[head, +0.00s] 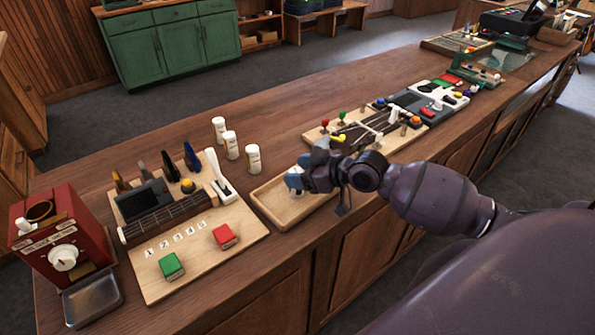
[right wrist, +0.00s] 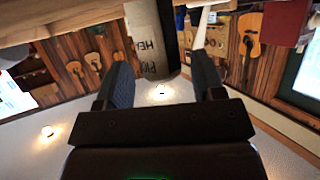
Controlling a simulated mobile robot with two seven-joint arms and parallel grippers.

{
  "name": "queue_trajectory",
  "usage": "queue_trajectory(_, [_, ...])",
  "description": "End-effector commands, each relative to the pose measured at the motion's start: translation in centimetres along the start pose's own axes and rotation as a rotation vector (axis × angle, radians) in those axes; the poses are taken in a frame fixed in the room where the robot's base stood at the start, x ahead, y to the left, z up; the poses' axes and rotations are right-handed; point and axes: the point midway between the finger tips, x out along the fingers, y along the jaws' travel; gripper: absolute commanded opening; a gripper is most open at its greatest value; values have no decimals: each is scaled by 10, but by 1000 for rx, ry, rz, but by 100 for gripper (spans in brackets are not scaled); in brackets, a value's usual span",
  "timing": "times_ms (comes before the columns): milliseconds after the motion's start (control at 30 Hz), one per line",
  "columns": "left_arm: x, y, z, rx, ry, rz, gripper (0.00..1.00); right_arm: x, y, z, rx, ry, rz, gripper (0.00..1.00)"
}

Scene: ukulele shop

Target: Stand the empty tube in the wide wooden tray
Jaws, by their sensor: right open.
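I cannot tell which is empty. The wide wooden tray (head: 272,214) is a shallow pale box, partly covered by my right gripper (head: 296,178). That gripper is over the tray's far right part. A small white and pale blue patch shows at its fingertips; I cannot tell what it is. In the right wrist view the two fingers (right wrist: 162,80) are spread apart. My left gripper is not in view.
Left of the tray is a wooden board (head: 205,258) with a fretboard, a red block and a green block. A red machine (head: 62,240) and metal dish (head: 92,298) stand at the far left. Another tool-covered board (head: 362,133) lies behind my right arm.

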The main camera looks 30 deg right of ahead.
Motion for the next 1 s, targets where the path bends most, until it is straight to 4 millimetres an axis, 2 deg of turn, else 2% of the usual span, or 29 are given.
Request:
queue_trajectory(500, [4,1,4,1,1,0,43,-85,-1,2,-2,-5,-1,63])
queue_trajectory(700, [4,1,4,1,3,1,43,-104,0,1,-1,-4,0,63])
queue_trajectory(1000, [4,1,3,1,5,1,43,-112,0,0,-1,-1,-1,63])
